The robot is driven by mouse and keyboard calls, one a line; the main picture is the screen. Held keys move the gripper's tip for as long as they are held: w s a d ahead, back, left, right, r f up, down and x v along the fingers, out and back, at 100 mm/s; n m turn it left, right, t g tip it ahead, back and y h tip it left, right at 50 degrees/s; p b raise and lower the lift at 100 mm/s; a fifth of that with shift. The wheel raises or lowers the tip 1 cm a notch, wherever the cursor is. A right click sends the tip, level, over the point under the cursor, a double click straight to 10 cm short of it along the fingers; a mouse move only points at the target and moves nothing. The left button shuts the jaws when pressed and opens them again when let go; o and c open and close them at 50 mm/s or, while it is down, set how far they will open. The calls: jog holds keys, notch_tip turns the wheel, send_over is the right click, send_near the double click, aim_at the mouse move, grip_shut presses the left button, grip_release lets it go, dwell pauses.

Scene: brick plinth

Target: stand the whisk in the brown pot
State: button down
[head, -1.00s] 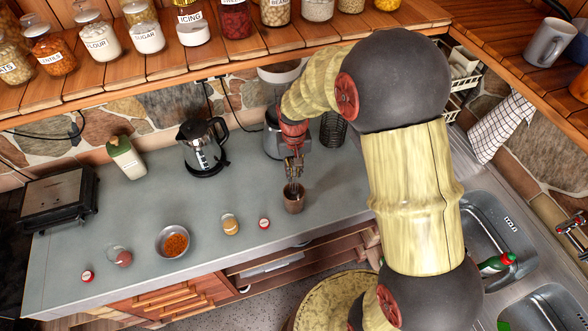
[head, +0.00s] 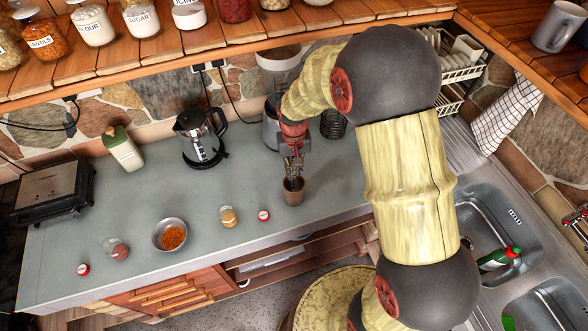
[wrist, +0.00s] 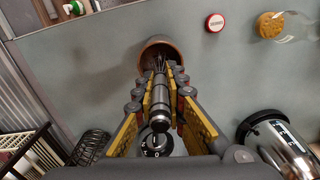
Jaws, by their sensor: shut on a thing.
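The brown pot (head: 293,197) stands on the grey counter near its front edge, and it also shows in the wrist view (wrist: 157,46). My gripper (head: 293,168) is directly above the pot, pointing down. It is shut on the whisk (wrist: 160,97), whose dark handle lies between the yellow-lined fingers in the wrist view. The whisk's far end reaches into the mouth of the pot. How deep it sits, and whether it touches the bottom, I cannot tell.
A jar (head: 228,216) and a red lid (head: 263,215) lie left of the pot. A metal bowl (head: 170,235) is farther left. A kettle (head: 203,138) stands behind on the left, a wire holder (head: 334,125) behind on the right. The sink (head: 500,225) is at right.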

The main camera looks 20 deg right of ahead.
jog(key=c, duration=1.9)
grip_release()
jog(key=shift+o, duration=0.7)
jog(key=shift+r, duration=0.1)
notch_tip(320, 180, up, 12)
jog(key=shift+f, duration=0.1)
